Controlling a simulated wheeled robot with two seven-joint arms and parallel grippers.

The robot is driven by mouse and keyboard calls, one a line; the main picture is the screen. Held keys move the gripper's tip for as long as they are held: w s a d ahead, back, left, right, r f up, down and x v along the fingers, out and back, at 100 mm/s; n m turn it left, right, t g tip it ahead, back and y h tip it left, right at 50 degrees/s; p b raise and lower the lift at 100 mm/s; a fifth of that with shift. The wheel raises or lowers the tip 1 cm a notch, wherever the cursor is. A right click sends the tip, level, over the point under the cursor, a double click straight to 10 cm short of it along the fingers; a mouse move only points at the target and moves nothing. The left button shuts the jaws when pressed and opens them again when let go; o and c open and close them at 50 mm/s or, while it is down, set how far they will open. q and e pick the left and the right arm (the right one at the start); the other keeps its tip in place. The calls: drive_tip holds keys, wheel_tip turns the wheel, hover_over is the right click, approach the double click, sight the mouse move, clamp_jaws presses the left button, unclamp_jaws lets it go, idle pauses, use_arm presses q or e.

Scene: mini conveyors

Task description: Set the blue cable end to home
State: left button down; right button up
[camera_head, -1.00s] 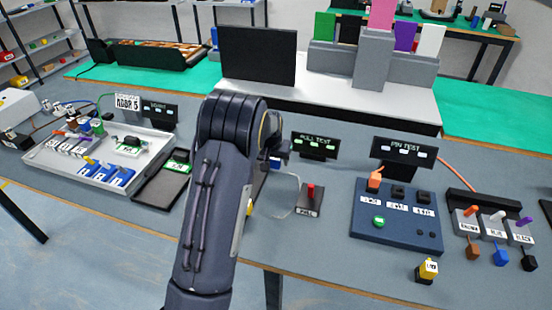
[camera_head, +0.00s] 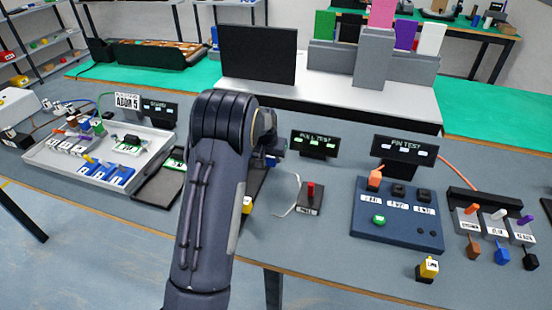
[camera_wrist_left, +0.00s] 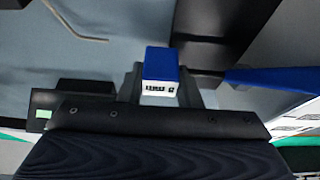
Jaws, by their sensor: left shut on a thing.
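In the left wrist view my left gripper (camera_wrist_left: 160,85) is shut on a small blue block (camera_wrist_left: 162,62) with a white, dark-marked face. In the head view the gripper (camera_head: 268,158) is mostly hidden behind my arm, and only a bit of the blue block (camera_head: 272,162) shows. A thin pale cable (camera_head: 288,205) lies below it; I cannot tell whether it joins the block. My right gripper is not in view.
A pull-test stand (camera_head: 309,200) with a red knob is right of my arm. A dark blue pin-test box (camera_head: 398,234) stands farther right, with a yellow block (camera_head: 427,268) in front. A grey tray (camera_head: 60,161) with blue parts is at the left.

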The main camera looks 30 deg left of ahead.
use_arm(q)
drive_tip(key=shift+s+a, duration=0.25)
drive_tip(key=shift+a, duration=0.8)
drive_tip(key=c, duration=1)
unclamp_jaws()
drive_tip(key=shift+a, duration=0.1)
drive_tip(key=shift+c, duration=0.2)
drive_tip(key=shift+r, duration=0.25)
drive_tip(key=v, duration=0.7)
drive_tip(key=shift+s, duration=0.25)
drive_tip(key=shift+r, duration=0.15)
